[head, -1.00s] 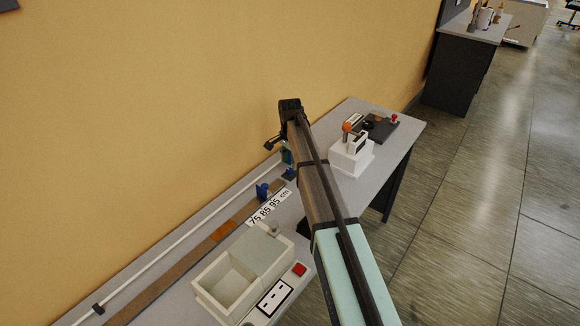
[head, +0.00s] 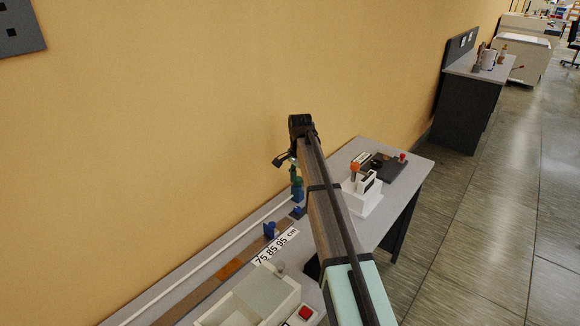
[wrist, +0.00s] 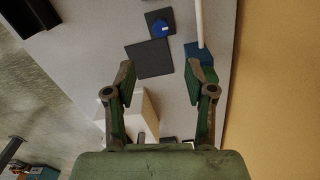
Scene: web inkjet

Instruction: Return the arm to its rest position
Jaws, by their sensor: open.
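My gripper shows in the wrist view (wrist: 163,85) with its two green fingers spread apart and nothing between them. It hangs over the grey bench (wrist: 90,60), which lies beyond the fingertips. In the head view my arm reaches out over the bench (head: 412,168) towards the wall, and its dark wrist end stands above the bench's back edge. The fingers are small and partly hidden by the arm in that view.
A white device with an orange knob (head: 362,200) and a dark plate with a red knob (head: 393,172) stand right of my arm. A cream bin (head: 262,300), a red button (head: 305,312), a blue clamp (head: 270,230) and a white rod (head: 215,255) are to the left. The yellow wall is close behind.

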